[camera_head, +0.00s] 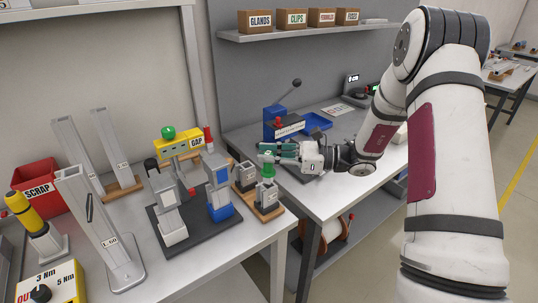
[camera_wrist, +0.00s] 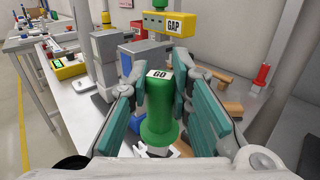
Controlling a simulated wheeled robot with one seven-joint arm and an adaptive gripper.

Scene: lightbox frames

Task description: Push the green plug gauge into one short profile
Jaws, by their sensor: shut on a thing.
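The green plug gauge (camera_wrist: 158,105), with a white GO label on its head, stands between the teal fingers of my gripper (camera_wrist: 157,80) in the wrist view. My gripper (camera_head: 272,151) is shut on it. In the head view the gauge (camera_head: 268,171) is upright directly over a short grey profile (camera_head: 268,193) at the right front of the wooden block (camera_head: 262,212). A second short profile (camera_head: 244,176) stands just left of it. The pale end of a profile (camera_wrist: 178,150) shows below the gauge's flange. I cannot tell how deep the gauge's lower end sits.
Tall profiles (camera_head: 98,220), a red SCRAP bin (camera_head: 38,187) and a torque device (camera_head: 55,285) are farther left. A second bench (camera_head: 325,195) lies behind, right.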

